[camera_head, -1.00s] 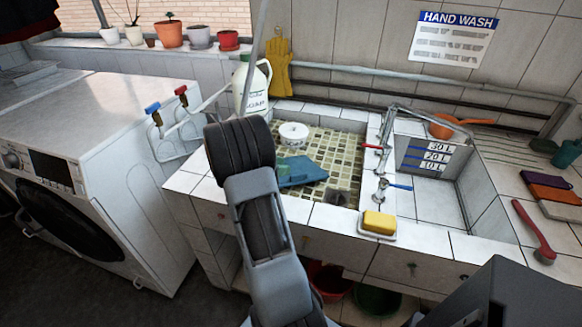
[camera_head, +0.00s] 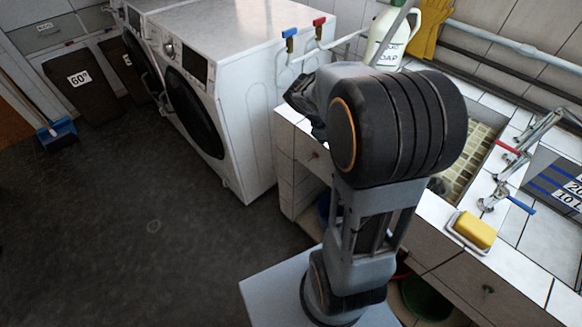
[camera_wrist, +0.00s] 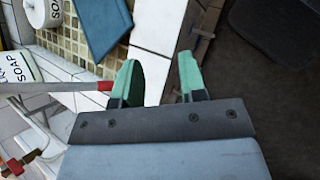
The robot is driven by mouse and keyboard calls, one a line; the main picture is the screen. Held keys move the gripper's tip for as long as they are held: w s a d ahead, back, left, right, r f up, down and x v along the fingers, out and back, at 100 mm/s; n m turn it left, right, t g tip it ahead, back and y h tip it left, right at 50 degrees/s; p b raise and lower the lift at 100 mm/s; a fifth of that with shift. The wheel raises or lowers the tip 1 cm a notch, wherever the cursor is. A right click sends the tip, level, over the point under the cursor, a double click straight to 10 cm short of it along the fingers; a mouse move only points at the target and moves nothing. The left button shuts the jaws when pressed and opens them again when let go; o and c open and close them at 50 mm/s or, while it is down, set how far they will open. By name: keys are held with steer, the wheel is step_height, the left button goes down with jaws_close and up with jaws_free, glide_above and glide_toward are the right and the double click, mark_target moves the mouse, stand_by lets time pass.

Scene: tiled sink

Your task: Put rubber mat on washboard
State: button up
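I cannot pick out a rubber mat or a washboard for certain in the frames of this moment. My gripper (camera_wrist: 158,85) is open, with green fingertips apart and nothing between them. It is over the tiled counter edge at the sink's side. A flat blue cloth-like piece (camera_wrist: 103,27) lies in the sink on the mosaic floor, beyond the left finger. In the head view my arm covers most of the sink, and a dark part of my gripper (camera_head: 301,96) shows left of the arm, partly hidden.
A white washing machine (camera_head: 255,65) stands left of the counter. A yellow sponge (camera_head: 475,229) sits in a dish by the taps. The soap bottle (camera_head: 393,38) stands behind the sink, and a green bucket (camera_head: 427,299) is below.

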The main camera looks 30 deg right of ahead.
steer(key=s+a+r+m+t+y, duration=0.1)
steer(key=s+a+m+t+y, duration=0.1)
steer(key=a, duration=0.7)
steer(key=s+a+m+t+y, duration=0.3)
steer(key=a+m+t+y, duration=0.1)
steer(key=a, duration=0.6)
steer(key=shift+s+r+m+y, duration=0.25)
steer(key=shift+r+m+y, duration=0.1)
steer(key=shift+m+y, duration=0.3)
steer(key=shift+d, duration=0.1)
